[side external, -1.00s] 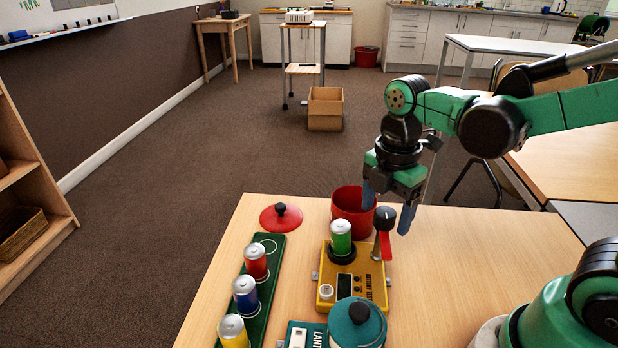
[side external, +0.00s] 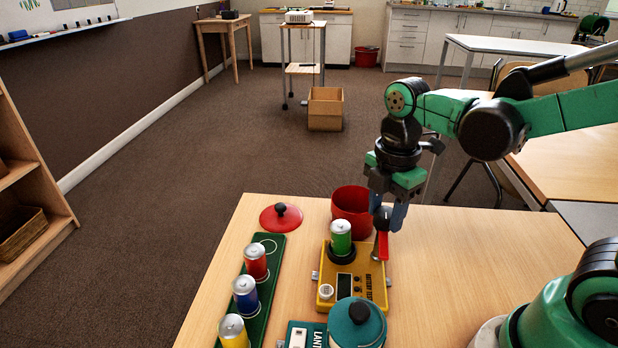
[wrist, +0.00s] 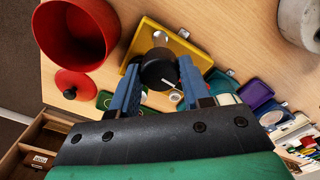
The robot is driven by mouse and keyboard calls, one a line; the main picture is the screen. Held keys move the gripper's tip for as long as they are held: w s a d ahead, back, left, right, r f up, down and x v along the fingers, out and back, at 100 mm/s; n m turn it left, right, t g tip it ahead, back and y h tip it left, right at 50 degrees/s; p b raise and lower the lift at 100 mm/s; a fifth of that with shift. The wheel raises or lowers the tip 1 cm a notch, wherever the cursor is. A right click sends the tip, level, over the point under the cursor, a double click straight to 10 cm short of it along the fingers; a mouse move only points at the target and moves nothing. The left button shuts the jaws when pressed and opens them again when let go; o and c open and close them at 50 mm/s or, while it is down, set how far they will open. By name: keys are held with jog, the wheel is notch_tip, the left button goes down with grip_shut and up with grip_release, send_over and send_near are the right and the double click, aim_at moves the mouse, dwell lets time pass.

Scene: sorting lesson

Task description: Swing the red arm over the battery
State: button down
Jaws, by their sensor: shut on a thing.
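The red arm (side external: 383,246) stands at the right rear of the yellow battery tester (side external: 372,288), with a dark round knob on top. My gripper (side external: 388,222) is shut on this knob; in the wrist view the black knob (wrist: 158,70) sits between the two blue fingers. The green battery (side external: 340,238) stands upright in the tester's dark round holder, left of the red arm. The red arm is apart from the battery, not over it.
A red pot (side external: 352,205) stands just behind the tester, its red lid (side external: 281,216) to the left. A green tray (side external: 262,318) at left holds red, blue and yellow batteries. A teal pot (side external: 356,322) stands in front. The table's right side is clear.

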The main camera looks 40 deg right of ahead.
jog(key=m, duration=0.8)
jog(key=shift+m, duration=0.3)
jog(key=m, duration=0.4)
jog(key=shift+m, duration=2.2)
jog(key=shift+c, duration=2)
grip_release()
jog(key=shift+r, duration=0.15)
